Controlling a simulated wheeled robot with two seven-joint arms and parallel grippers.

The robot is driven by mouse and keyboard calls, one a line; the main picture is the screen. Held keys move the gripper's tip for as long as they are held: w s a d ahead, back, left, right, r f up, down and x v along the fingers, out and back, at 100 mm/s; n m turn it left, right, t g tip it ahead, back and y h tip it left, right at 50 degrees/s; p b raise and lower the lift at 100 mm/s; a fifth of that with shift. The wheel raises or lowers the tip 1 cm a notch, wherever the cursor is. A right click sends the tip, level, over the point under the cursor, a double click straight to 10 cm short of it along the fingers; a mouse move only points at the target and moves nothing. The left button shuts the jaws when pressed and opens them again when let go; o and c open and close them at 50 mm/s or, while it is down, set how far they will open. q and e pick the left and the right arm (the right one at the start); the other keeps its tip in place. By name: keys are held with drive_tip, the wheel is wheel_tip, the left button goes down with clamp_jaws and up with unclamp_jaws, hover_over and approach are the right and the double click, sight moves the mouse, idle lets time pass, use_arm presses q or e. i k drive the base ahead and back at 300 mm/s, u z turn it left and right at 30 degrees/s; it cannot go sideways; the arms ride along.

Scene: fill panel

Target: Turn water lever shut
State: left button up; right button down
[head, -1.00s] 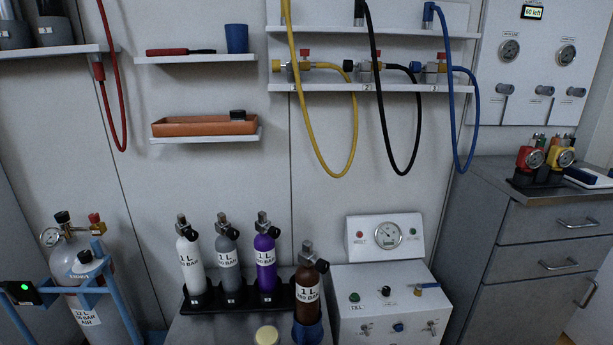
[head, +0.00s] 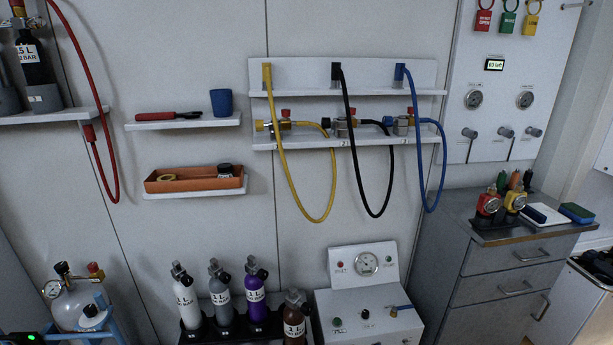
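No part is clearly marked as the water lever. A white control box (head: 368,297) stands low at the centre right, with a gauge (head: 367,263) on its upright back. A small brass valve with a blue lever (head: 400,308) sits at the right of its top, beside a green knob (head: 337,322) and a black knob (head: 365,314). The lower front of the control box is cut off by the frame. Neither of my grippers is in view.
Yellow (head: 291,195), black (head: 364,190) and blue (head: 429,188) hoses hang in loops from the wall rack (head: 345,75). Several small cylinders (head: 221,296) stand left of the control box. A grey drawer cabinet (head: 495,275) stands to its right.

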sight(395, 308)
drive_tip(key=k, duration=0.5)
drive_tip(key=z, duration=0.3)
drive_tip(key=i, duration=0.4)
drive_tip(key=z, duration=0.55)
